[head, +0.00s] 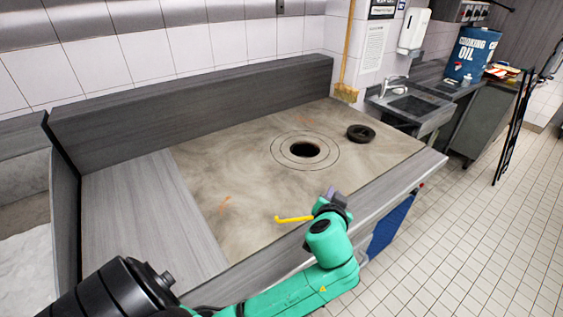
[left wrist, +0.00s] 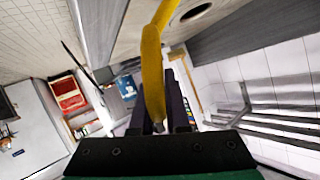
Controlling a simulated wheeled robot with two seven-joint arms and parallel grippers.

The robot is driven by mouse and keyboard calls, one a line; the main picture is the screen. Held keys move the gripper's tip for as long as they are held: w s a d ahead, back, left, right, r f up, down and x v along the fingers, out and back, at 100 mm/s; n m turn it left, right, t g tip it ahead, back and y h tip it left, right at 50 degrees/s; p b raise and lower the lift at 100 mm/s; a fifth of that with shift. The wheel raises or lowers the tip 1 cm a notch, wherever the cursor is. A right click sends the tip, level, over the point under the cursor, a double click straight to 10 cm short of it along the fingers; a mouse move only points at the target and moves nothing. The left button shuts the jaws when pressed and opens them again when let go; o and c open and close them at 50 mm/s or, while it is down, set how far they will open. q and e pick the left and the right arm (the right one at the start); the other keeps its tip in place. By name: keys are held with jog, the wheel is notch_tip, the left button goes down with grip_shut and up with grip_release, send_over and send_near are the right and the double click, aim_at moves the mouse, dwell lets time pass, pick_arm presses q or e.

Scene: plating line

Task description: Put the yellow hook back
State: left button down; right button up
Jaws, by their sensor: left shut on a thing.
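The yellow hook (head: 293,219) is held in my left gripper (head: 331,196), over the front part of the stove top. In the head view its thin bar points left from the gripper, with a short bent end. In the left wrist view the hook (left wrist: 152,70) runs up from between the dark fingers (left wrist: 170,105), which are shut on it. Its gripped end is partly hidden by the gripper. My right gripper is not in view.
The stove top (head: 235,180) has a round open hole (head: 304,150) with rings around it. A black round lid (head: 361,132) lies to its right. A blue panel or cloth (head: 390,230) is at the front side. A sink (head: 412,106) and broom (head: 347,90) stand behind right.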

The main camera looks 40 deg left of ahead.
pick_arm(q)
jog(key=w+a+f+m+t+y+p, duration=0.15)
jog(key=a+m, duration=0.25)
jog(key=a, duration=0.5)
jog(key=w+a+f+m, duration=0.2)
jog(key=a+f+m, duration=0.1)
jog(key=a, duration=0.6)
jog(key=f+b, duration=0.3)
jog(key=f, duration=0.1)
jog(key=f+b, duration=0.3)
jog(key=b, duration=0.1)
jog(key=shift+s+d+f, duration=0.15)
jog(key=shift+s+f, duration=0.05)
jog(key=shift+f, duration=0.2)
jog(key=shift+w+f+b, duration=0.1)
jog(key=shift+f+b, duration=0.45)
jog(key=shift+b, duration=0.2)
jog(key=shift+r, duration=0.1)
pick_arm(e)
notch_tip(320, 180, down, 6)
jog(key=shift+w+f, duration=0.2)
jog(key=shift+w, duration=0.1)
pick_arm(q)
jog(key=c, duration=0.8)
grip_release()
jog(key=shift+c, duration=0.2)
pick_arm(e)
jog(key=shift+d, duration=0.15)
